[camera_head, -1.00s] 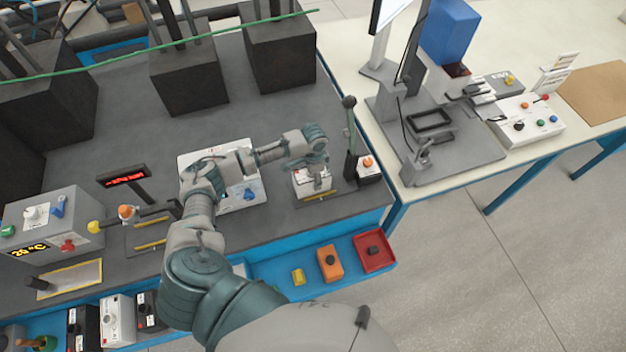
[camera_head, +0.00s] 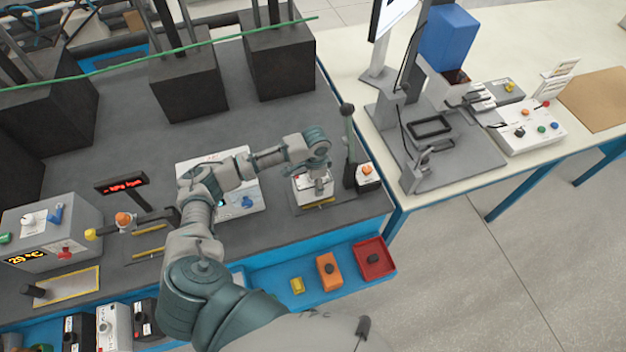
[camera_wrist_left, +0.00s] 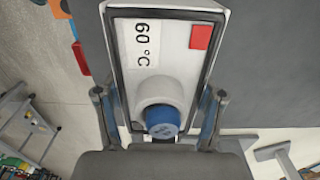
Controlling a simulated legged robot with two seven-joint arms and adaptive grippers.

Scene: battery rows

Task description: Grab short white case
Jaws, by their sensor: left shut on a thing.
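The white case (camera_head: 314,190) is at the right end of the grey bench in the head view. In the left wrist view, the white case (camera_wrist_left: 185,70) fills the middle and shows a "60 °C" label, a red square and a blue-capped round knob. My left gripper (camera_head: 319,178) reaches down onto it from above. In the wrist view, the fingers of my left gripper (camera_wrist_left: 158,98) are on either side of the case, shut on it. I cannot tell whether the case is clear of the bench. No right gripper shows.
A lever post (camera_head: 348,145) and a small box with an orange button (camera_head: 366,176) stand close to the right. A white panel (camera_head: 246,209) lies to the left, partly behind my arm.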

